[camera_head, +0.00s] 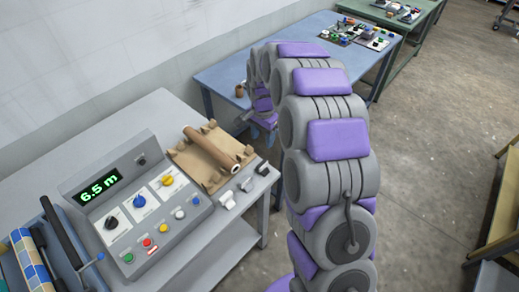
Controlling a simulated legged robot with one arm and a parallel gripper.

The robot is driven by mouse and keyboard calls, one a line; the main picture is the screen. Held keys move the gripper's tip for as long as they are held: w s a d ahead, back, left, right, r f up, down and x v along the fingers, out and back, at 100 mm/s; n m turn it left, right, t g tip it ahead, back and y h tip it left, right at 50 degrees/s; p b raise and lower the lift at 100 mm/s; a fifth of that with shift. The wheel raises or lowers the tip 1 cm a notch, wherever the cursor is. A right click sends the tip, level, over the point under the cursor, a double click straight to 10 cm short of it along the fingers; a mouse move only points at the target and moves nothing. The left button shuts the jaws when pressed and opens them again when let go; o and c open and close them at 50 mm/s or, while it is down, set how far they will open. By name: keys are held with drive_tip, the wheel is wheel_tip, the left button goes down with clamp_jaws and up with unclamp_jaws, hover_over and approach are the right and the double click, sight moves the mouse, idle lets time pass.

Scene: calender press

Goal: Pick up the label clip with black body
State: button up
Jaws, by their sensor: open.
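Three small clips lie in a slanting row on the grey table near its right edge. The one with the black body (262,169) is farthest back, closest to the table's edge. A grey clip (247,184) and a white clip (227,200) lie in front of it. My gripper (264,123) is at the far end of my arm, small and partly hidden by the arm links. It is open, behind the black clip and apart from it, near the front edge of the blue table. Its fingertips are too small to make out clearly.
A control box (135,205) reading 6.5 m stands farther left. A blue table (225,75) with a small brown pot (239,90) stands behind. My arm fills the middle right.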

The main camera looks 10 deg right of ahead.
sight(262, 163)
drive_tip(key=f, duration=0.6)
drive_tip(key=w+f, duration=0.1)
drive_tip(key=f, duration=0.5)
drive_tip(key=f+b, duration=0.1)
drive_tip(key=f, duration=0.5)
drive_tip(key=shift+w+d, duration=0.1)
drive_tip(key=shift+w, duration=0.1)
drive_tip(key=shift+r, duration=0.1)
drive_tip(key=c, duration=1)
